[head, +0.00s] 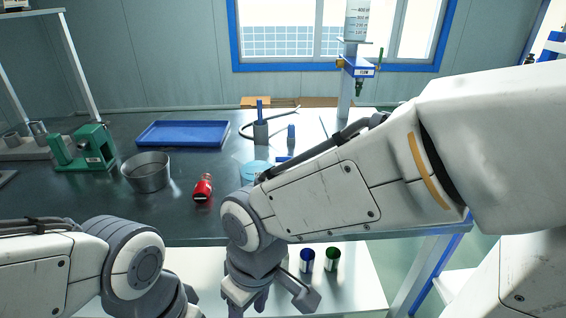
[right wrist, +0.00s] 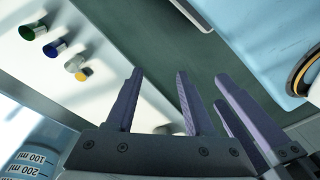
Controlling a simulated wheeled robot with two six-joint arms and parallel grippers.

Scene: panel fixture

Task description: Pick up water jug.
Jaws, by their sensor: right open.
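A clear container with ml marks (right wrist: 32,163), which looks like the water jug, is cut off at the lower left corner of the right wrist view. Only its marked side shows, and I cannot make it out in the head view. My right gripper (right wrist: 165,85) is open and empty, with its fingers apart from the container. In the head view my right gripper (head: 268,300) hangs in front of the table edge, over the white lower shelf. My left arm shows at the lower left, with its gripper out of frame.
Small cans stand on the lower shelf, including a blue one (head: 307,260) and a green one (head: 332,259). The dark table (head: 100,205) holds a red bottle (head: 203,188), a metal pot (head: 146,172), a blue tray (head: 183,133) and a green device (head: 88,148).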

